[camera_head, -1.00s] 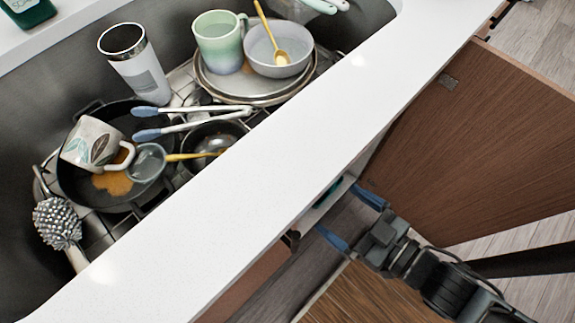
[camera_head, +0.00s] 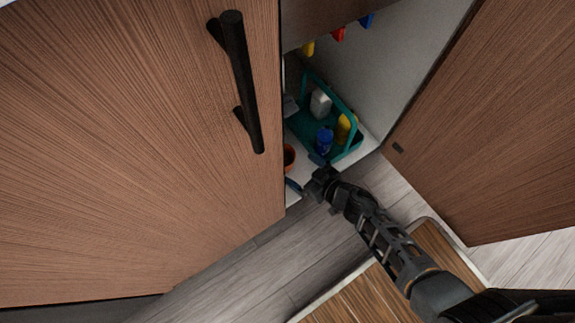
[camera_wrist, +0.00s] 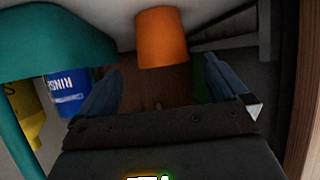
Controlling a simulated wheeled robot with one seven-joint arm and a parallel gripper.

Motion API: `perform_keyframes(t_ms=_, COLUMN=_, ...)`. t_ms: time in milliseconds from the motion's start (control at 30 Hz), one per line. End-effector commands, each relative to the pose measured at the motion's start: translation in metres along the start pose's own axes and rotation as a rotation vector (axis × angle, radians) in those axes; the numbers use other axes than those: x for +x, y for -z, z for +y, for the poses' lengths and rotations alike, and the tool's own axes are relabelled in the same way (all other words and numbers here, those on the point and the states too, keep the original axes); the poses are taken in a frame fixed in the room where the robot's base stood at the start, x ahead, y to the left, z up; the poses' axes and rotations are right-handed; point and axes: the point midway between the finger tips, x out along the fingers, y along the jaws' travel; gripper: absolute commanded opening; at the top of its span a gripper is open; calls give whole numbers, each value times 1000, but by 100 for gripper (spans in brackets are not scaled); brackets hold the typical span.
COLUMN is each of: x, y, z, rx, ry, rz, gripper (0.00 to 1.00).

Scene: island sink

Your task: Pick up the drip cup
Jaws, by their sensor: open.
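An orange cup (camera_head: 289,157), which I take to be the drip cup, stands on the floor of the open cabinet, partly hidden by the closed door's edge. In the wrist view the orange cup (camera_wrist: 161,36) is ahead, near the top middle. My gripper (camera_head: 304,172) is at the cabinet's front edge. Its two blue fingers are spread and empty, with the cup beyond the fingertips. The fingers also show in the wrist view (camera_wrist: 162,70). No contact with the cup is visible.
A teal caddy (camera_head: 353,152) stands right of the cup, holding a blue bottle (camera_head: 324,140), a yellow bottle (camera_head: 343,127) and a white item (camera_head: 320,104). The closed door (camera_head: 150,130) borders the opening on the left. The open door (camera_head: 490,130) stands at right.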

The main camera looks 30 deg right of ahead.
Motion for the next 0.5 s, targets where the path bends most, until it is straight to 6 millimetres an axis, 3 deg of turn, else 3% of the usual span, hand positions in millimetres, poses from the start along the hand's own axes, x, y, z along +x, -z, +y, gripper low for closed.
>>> perform_keyframes(t_ms=100, x=13, y=-10, z=3, rx=2, ry=9, rz=-10, gripper=100)
perform_keyframes(t_ms=500, x=48, y=-14, z=2, rx=2, ry=9, rz=-11, gripper=100)
